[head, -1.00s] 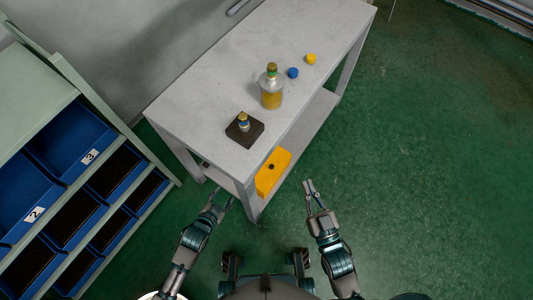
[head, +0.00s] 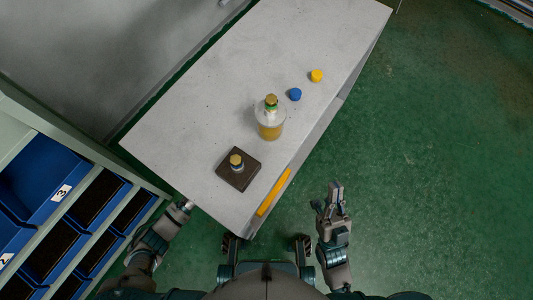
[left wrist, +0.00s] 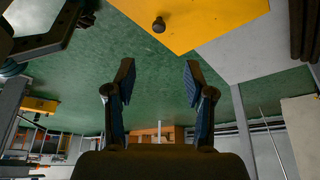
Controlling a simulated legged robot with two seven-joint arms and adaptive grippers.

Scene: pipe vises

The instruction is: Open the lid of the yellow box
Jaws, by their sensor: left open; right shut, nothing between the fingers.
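The yellow box (head: 273,193) shows in the head view only as a narrow strip beside the near edge of the table; the tabletop hides the rest. In the left wrist view a yellow panel of the box (left wrist: 205,22) fills the top, with a small dark round knob (left wrist: 158,25) on it. My left gripper (left wrist: 158,75) is open and empty, with the knob beyond its fingertips and apart from them. In the head view its arm reaches the table's lower left corner, where its fingers are hard to make out. My right gripper (head: 335,186) is shut and empty, over the floor right of the box.
The grey table (head: 205,100) carries a bottle with yellow liquid (head: 270,120), a dark block with a small capped item (head: 238,176), a blue cap (head: 295,94) and a yellow cap (head: 316,75). A rack of blue bins (head: 45,175) stands left. The floor at right is clear.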

